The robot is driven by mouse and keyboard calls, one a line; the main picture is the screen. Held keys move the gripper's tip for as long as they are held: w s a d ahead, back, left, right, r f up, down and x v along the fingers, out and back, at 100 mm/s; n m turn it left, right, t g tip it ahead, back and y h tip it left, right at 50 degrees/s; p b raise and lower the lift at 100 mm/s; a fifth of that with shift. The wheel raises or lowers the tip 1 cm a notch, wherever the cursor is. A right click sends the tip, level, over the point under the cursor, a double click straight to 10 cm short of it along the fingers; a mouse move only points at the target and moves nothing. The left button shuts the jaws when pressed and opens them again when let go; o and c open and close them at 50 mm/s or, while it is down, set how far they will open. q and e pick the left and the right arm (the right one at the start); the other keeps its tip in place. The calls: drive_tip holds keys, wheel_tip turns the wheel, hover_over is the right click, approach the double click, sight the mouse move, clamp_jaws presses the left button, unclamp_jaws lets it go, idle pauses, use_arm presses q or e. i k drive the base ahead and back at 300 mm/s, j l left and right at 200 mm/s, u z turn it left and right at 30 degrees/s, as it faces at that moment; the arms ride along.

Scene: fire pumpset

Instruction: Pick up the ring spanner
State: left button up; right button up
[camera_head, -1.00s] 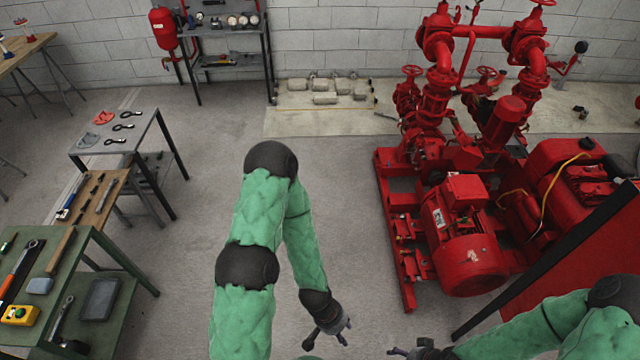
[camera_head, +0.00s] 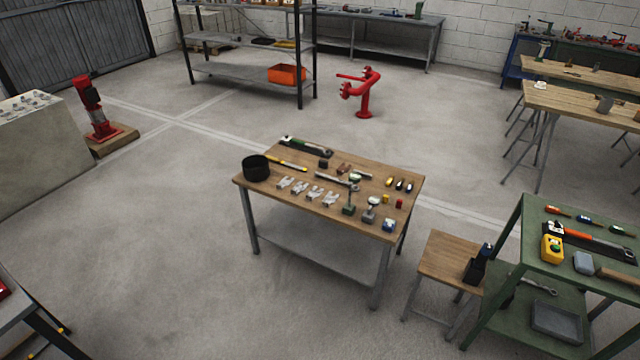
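No tool can be clearly told as the ring spanner at this size. A grey spanner-like tool (camera_head: 537,285) lies on the lower shelf of the green table (camera_head: 515,244) at the right; its end shape is too small to tell. A long tool with an orange part (camera_head: 582,236) lies on that table's top. A long silver tool (camera_head: 338,180) lies among other items on the wooden-topped table (camera_head: 262,190) in the middle. Neither of my grippers is in view.
A small wooden stool (camera_head: 447,262) with a black device stands between the two tables. A red hydrant-like fitting (camera_head: 364,92) stands behind. A red jack-like device (camera_head: 93,112) is at the left. Open floor (camera_head: 150,240) lies left of the middle table.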

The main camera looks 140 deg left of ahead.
sight(317, 173)
drive_tip(key=u, duration=2.1)
